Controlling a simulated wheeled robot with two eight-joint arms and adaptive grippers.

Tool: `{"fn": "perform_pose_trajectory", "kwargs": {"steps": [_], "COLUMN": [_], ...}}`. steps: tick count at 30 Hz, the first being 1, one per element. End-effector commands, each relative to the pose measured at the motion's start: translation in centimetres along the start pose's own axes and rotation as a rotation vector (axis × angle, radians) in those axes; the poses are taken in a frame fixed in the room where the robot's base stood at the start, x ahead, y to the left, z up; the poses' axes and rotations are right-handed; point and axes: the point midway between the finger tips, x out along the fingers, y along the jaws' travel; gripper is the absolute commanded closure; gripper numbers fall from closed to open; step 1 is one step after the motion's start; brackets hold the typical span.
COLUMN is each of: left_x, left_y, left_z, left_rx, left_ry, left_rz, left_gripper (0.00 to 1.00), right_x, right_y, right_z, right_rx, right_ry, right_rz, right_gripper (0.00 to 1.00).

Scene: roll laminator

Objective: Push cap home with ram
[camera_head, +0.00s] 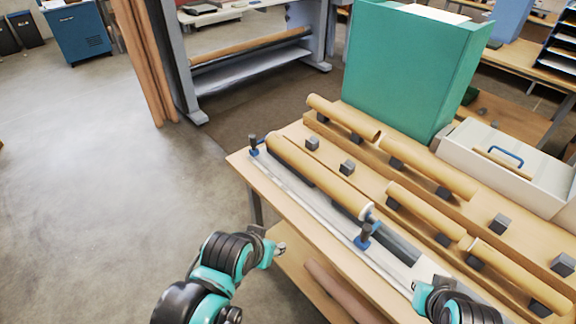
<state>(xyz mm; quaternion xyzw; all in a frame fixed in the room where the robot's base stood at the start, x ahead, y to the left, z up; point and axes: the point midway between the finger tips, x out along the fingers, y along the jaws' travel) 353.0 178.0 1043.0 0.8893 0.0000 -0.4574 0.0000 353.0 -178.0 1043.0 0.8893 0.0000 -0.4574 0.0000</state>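A brown cardboard tube (315,172) lies along a pale rail fixture (320,207) at the table's front edge. Its near end has a pale cap (366,210) with a small blue part beside it; I cannot tell how deep the cap sits. A blue clamp with a dark knob (363,238) stands just in front of that end, and a dark grey bar, perhaps the ram (398,248), lies beyond it in line with the tube. My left gripper (275,249) is left of the table, apart from the tube. My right gripper (418,292) is at the rail's near end. Both gripper openings are unclear.
More cardboard tubes (425,210) rest on dark blocks across the table. A green box (410,75) and a white case with a blue handle (510,165) stand behind. Open floor lies left.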

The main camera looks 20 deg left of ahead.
Motion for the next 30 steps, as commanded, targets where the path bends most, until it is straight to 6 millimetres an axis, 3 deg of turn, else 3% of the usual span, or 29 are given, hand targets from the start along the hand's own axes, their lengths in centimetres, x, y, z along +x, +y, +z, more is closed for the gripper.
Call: {"fn": "perform_pose_trajectory", "kwargs": {"steps": [10, 15, 17, 23, 30], "left_x": [0.0, 0.0, -0.1, -1.4, -3.6], "left_y": [0.0, 0.0, 0.0, 0.0, 0.0], "left_z": [0.0, 0.0, -0.1, -1.0, -2.6], "left_rx": [0.0, 0.0, 0.0, 0.0, 0.0], "left_ry": [0.0, 0.0, 0.0, 0.0, 0.0], "left_rz": [0.0, 0.0, 0.0, 0.0, 0.0], "left_gripper": [0.56, 0.56, 0.56, 0.56, 0.56], "right_x": [0.0, 0.0, -0.1, -0.3, 1.4], "right_y": [0.0, 0.0, -0.1, -2.1, -7.0], "right_z": [0.0, 0.0, -0.2, -3.7, -9.4], "right_rx": [0.0, 0.0, -0.008, -0.141, -0.444], "right_ry": [0.0, 0.0, -0.004, -0.063, -0.168], "right_rz": [0.0, 0.0, -0.003, -0.065, -0.229], "right_gripper": [1.0, 0.56, 0.56, 0.56, 0.56]}}
